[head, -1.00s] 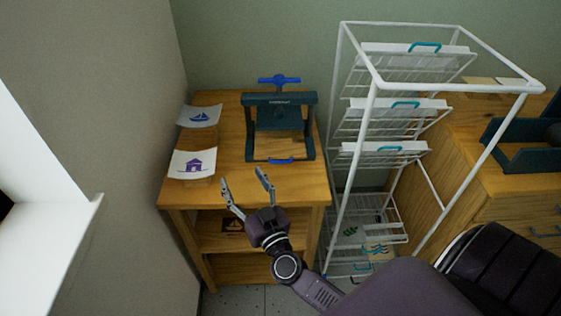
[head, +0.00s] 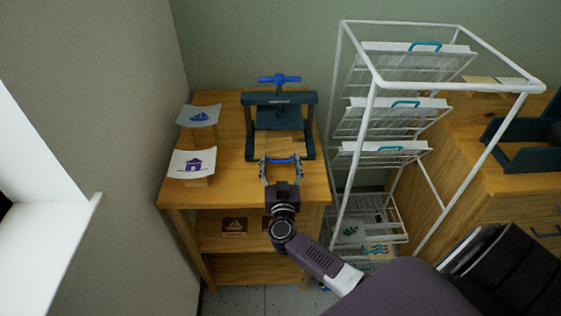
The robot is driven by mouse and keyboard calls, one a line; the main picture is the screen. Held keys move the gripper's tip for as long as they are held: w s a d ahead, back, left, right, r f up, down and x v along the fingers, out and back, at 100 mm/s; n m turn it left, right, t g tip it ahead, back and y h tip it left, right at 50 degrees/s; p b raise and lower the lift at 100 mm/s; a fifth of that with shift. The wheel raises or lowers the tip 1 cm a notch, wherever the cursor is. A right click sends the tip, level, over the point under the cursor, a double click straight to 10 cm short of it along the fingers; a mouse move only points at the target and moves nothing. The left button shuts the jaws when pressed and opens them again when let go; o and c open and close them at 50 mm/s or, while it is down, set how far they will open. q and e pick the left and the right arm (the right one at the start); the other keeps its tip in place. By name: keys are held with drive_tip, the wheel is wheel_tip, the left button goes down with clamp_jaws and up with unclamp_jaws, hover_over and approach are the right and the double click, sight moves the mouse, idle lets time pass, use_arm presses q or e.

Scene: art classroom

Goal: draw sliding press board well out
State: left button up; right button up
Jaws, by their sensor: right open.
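The press (head: 279,98) is a dark teal frame with a blue T-handle on top, standing on a wooden table. Its wooden sliding board (head: 278,143) lies in the base, under the frame. A blue handle (head: 283,160) is at the board's front edge. My right gripper (head: 281,168) is open in front of the press. Its two fingers stand on either side of the blue handle, near its ends. I cannot tell whether they touch it. My left gripper is not in view.
Prints with a boat (head: 200,115) and a house (head: 191,163) sit on stands at the table's left. A white wire rack (head: 372,110) stands close on the right. The table's front strip (head: 225,190) is clear. Wooden plates (head: 234,227) lie on the shelf below.

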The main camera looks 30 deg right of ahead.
drive_tip(key=c, duration=1.4)
drive_tip(key=shift+s+a+r+p, duration=0.1)
drive_tip(key=shift+s+p, duration=0.05)
drive_tip(key=shift+p, duration=0.15)
drive_tip(key=p+v, duration=0.4)
drive_tip(key=v, duration=0.2)
drive_tip(key=shift+r+p, duration=0.15)
drive_tip(key=shift+p, duration=0.25)
drive_tip(key=p+v, duration=0.1)
drive_tip(key=v, duration=0.4)
drive_tip(key=p+v, duration=0.2)
drive_tip(key=v, duration=0.2)
drive_tip(key=shift+s+a+f, duration=0.15)
drive_tip(key=shift+s+f, duration=0.05)
drive_tip(key=shift+s, duration=0.15)
drive_tip(key=o, duration=1.4)
